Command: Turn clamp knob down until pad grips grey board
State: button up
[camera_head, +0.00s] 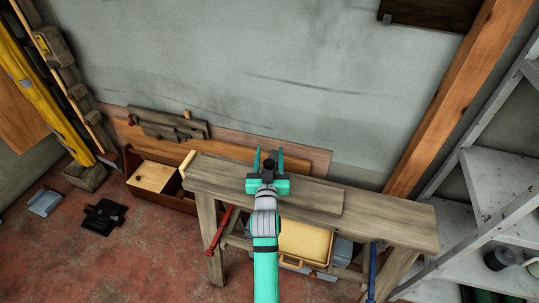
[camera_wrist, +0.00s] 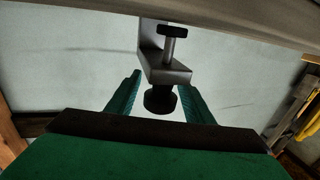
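The clamp (camera_wrist: 166,68) is a grey metal bracket in the wrist view, with a screw through its arm, a dark pad (camera_wrist: 173,30) at one end and a round black knob (camera_wrist: 160,100) at the other. The knob also shows in the head view (camera_head: 269,161). My gripper (camera_head: 270,154) is open around the knob, one green finger on each side, with small gaps. It also shows in the wrist view (camera_wrist: 160,82). The grey board (camera_head: 318,196) lies on the bench, and its edge is close to the pad. I cannot tell whether pad and board touch.
The wooden bench (camera_head: 392,222) runs across the middle, close to the wall. A yellow case (camera_head: 307,240) is beneath it. A wooden toolbox (camera_head: 184,203) stands at its left end. A timber post (camera_head: 455,95) and grey shelves (camera_head: 500,170) are on the right.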

aim_at(269, 168)
jog(key=s, duration=1.1)
jog(key=shift+a, duration=0.3)
jog(key=s+f+g+y, duration=0.1)
jog(key=s+f, duration=0.4)
jog(key=s, duration=0.5)
jog(key=s+f, duration=0.6)
jog(key=s, duration=0.4)
jog(key=s+r+g, duration=0.1)
jog(key=s+r, duration=0.1)
jog(key=s, duration=1.8)
jog(key=shift+s+r+n+g, duration=0.2)
jog(key=shift+s+n+g, duration=0.05)
jog(key=shift+n+g, duration=0.05)
